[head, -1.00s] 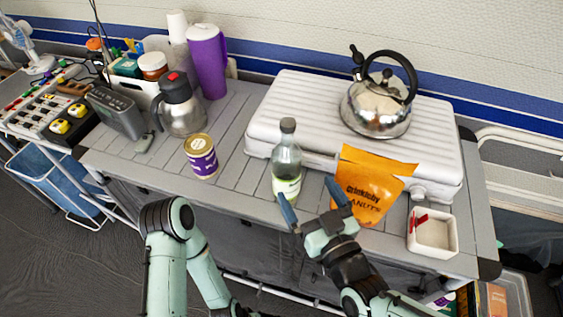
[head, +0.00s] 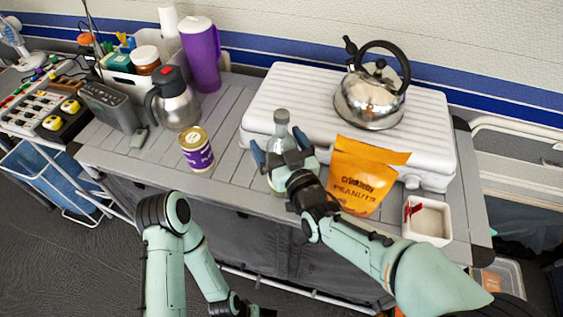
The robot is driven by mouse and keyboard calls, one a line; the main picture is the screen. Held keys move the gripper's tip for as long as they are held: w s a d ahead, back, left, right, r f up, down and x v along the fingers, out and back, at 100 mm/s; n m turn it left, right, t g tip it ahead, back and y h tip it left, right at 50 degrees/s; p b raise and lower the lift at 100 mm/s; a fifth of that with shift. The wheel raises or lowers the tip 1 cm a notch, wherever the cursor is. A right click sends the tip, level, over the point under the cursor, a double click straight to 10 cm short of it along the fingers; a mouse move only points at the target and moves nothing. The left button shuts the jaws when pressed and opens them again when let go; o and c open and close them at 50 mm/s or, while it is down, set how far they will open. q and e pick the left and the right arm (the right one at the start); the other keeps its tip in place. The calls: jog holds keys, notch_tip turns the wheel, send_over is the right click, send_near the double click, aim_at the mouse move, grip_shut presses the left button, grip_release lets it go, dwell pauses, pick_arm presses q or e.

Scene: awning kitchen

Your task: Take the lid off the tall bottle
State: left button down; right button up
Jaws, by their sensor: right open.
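The tall bottle (head: 282,132) is clear with a grey lid (head: 282,116) on top, and stands upright on the grey table in front of the white case. My right gripper (head: 280,149) is open at the bottle, with one blue finger on either side of its upper body, below the lid. The gripper hides part of the bottle's lower body. I cannot tell whether the fingers touch it.
An orange peanuts bag (head: 362,178) stands close to the right of my right gripper. A purple-labelled can (head: 197,150) stands to the left. A kettle (head: 370,101) sits on the white case (head: 290,88) behind. A small white box (head: 427,222) is at the right.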

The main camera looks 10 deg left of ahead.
jog(key=c, duration=1.6)
